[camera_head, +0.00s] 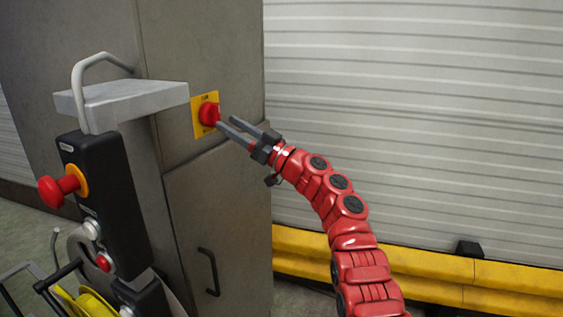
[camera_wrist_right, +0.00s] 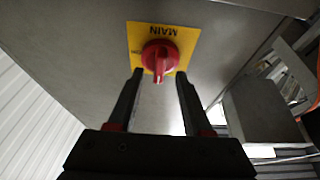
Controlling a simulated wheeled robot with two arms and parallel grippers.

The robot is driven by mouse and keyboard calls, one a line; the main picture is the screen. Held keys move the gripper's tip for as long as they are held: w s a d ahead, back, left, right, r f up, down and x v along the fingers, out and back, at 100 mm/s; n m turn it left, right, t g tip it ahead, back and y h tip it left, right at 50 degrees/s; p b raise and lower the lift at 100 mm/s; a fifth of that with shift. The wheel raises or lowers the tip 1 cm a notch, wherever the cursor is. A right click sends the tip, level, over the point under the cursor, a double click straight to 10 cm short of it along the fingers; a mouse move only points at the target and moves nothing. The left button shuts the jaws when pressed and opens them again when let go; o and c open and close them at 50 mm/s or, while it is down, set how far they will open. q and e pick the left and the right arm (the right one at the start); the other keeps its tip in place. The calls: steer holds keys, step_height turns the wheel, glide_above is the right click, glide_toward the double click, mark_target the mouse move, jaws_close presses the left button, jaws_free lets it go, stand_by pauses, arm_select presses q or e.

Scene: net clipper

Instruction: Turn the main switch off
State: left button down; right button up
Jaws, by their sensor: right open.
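The main switch is a red rotary knob (camera_head: 209,114) on a yellow plate (camera_head: 197,129), fixed to the grey cabinet (camera_head: 225,55). In the right wrist view, the knob (camera_wrist_right: 160,57) shows ahead between the fingers, and the plate (camera_wrist_right: 137,34) reads "MAIN" upside down. The knob's grip bar lies along the vertical direction of that picture. My right gripper (camera_head: 226,127) is open, its fingertips close to the knob, one on each side in the wrist view (camera_wrist_right: 160,76). I cannot tell whether the fingers touch the knob. My left gripper is not in view.
A black control box (camera_head: 100,190) with a red mushroom button (camera_head: 58,188) stands left of the switch, under a grey ledge (camera_head: 125,97) with a bent metal tube. A cabinet handle (camera_head: 209,272) is below. A yellow barrier (camera_head: 420,275) runs along the ribbed wall at right.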

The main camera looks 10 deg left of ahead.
steer(key=b+v, duration=0.2)
steer(key=v, duration=1.2)
steer(key=shift+s+d+t, duration=0.15)
steer(key=shift+d+t, duration=0.1)
steer(key=shift+t, duration=0.05)
steer(key=shift+f, duration=0.15)
